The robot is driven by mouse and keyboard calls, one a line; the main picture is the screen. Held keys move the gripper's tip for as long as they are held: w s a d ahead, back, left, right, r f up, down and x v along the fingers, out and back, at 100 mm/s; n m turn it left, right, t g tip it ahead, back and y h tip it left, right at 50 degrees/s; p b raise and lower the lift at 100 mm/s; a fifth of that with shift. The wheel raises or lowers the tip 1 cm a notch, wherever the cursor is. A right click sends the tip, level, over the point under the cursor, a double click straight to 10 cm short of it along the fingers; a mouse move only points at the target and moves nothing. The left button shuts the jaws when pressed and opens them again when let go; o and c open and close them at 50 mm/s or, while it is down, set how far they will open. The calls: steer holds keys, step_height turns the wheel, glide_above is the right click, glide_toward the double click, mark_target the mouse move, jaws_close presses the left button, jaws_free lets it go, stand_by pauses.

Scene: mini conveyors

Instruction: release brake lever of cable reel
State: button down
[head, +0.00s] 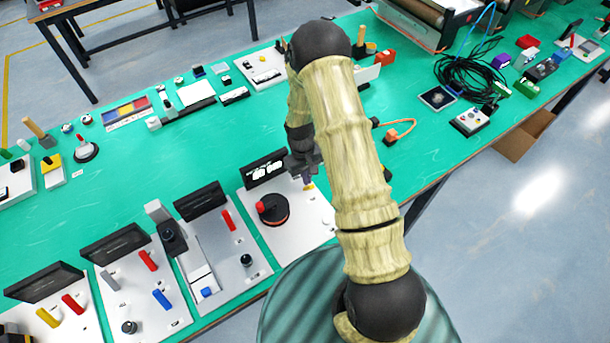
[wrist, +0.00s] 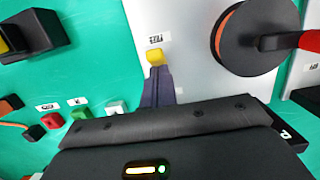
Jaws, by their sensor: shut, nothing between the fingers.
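The cable reel (head: 274,209) is a black disc with an orange rim and a red handle, mounted on a white panel (head: 300,222) on the green bench. It also shows at the upper right of the wrist view (wrist: 238,40). A small yellow lever (wrist: 155,57) stands on the same panel beside the reel, under a small printed label. In the head view it is a yellow spot (head: 308,187). My gripper (head: 307,180) is shut and empty, its dark fingers (wrist: 156,80) right at the yellow lever. Whether they touch it I cannot tell.
Panels with levers (head: 222,245) stand to the left of the reel panel. A black display (head: 263,168) rises behind it. A small box with an orange cable (head: 392,136) lies to the right.

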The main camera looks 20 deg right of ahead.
steer(key=shift+s+d+f, duration=0.25)
steer(key=shift+s+f, duration=0.05)
steer(key=shift+s, duration=0.2)
steer(key=shift+w+a, duration=0.15)
steer(key=shift+w, duration=0.4)
steer(key=shift+w+a+r, duration=0.1)
steer(key=shift+w, duration=0.05)
steer(key=shift+w+a+r, duration=0.1)
steer(key=shift+w+r, duration=0.1)
steer(key=shift+w, duration=0.15)
steer(key=w+a+r+b, duration=0.1)
steer(key=w+r+b, duration=0.1)
steer(key=r, duration=0.9)
steer(key=shift+w+r, duration=0.25)
steer(key=shift+w, duration=0.55)
steer(key=shift+a, duration=0.15)
